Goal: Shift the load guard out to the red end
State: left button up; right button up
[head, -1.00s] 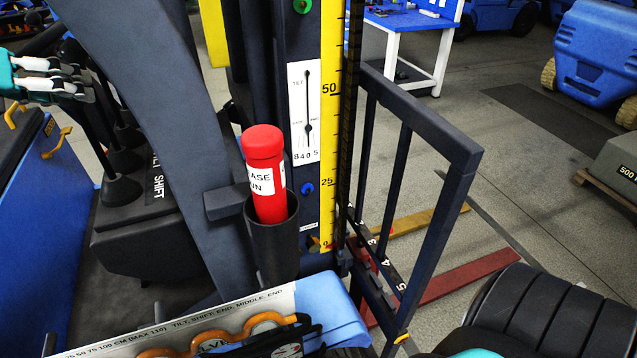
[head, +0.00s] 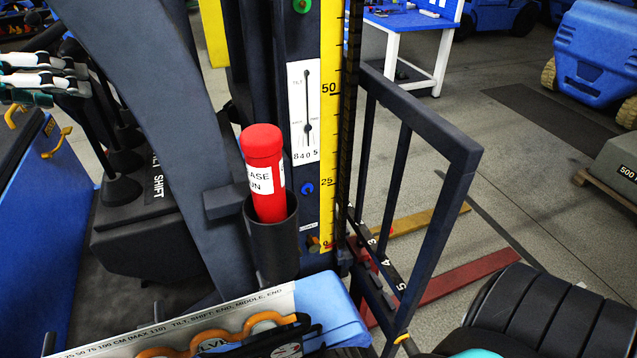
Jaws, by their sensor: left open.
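The load guard (head: 425,135) is a dark barred frame beside the mast, right of centre. A dark numbered strip (head: 388,268) runs at its foot, with a small reddish part near the mast end. A red bar (head: 460,285) and a yellow bar (head: 420,220) lie low behind the frame. My left gripper (head: 70,82) is open and empty at the upper left, above and beside the black levers (head: 122,188), apart from the guard. One lever label reads SHIFT. The gripper's contact with the levers cannot be told. My right gripper is not in view.
A red tube (head: 264,175) stands in a dark holder (head: 272,235) before the yellow scale (head: 331,130). A printed card (head: 190,325) lies at the bottom. A blue-topped table (head: 405,20), a blue vehicle (head: 595,55) and open grey floor lie beyond.

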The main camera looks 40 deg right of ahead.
pick_arm(q)
jog(key=v, duration=0.8)
jog(key=shift+s+a+r, duration=0.15)
jog(key=shift+a+r, duration=0.05)
jog(key=shift+a, duration=0.05)
dwell(0.4)
